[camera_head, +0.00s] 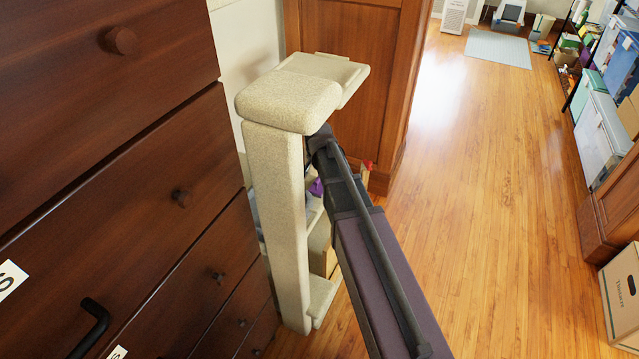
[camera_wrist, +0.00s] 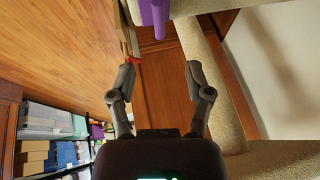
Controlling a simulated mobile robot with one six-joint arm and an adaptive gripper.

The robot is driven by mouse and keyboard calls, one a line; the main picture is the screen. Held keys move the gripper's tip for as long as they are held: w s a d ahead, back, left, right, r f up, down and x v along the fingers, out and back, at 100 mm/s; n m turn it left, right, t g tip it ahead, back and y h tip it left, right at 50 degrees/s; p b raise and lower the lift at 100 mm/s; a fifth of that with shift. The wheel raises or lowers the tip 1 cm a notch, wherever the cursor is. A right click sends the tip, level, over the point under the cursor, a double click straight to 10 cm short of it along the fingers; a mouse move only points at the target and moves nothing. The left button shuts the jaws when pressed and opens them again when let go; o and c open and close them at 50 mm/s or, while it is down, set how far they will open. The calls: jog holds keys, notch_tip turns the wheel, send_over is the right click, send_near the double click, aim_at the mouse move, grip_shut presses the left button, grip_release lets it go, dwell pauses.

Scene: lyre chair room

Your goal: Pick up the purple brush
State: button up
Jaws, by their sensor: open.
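The purple brush (camera_wrist: 155,14) shows at the top of the wrist view, cut off by the frame edge. In the head view, a small purple patch (camera_head: 316,187) shows between the beige post and my arm; it may be the same brush. My gripper (camera_wrist: 160,70) is open, its two dark fingers spread wide with nothing between them. The brush appears above the fingertips in the wrist view, apart from them. In the head view my arm's dark end reaches behind the beige top piece, and the fingers are hidden.
A beige carpeted stand (camera_head: 275,190) with a post and shelf stands close to my arm. Dark wooden drawers (camera_head: 120,150) fill the left, and a wooden cabinet (camera_head: 350,45) stands behind. A small red object (camera_head: 368,164) is beside my arm.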

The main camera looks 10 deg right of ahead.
jog(key=shift+w+f, duration=0.1)
jog(key=b+x, duration=0.8)
jog(key=shift+f, duration=0.2)
dwell(0.5)
dwell(0.4)
jog(key=shift+b+x, duration=2.25)
jog(key=shift+x, duration=0.35)
jog(key=shift+d, duration=0.1)
grip_shut()
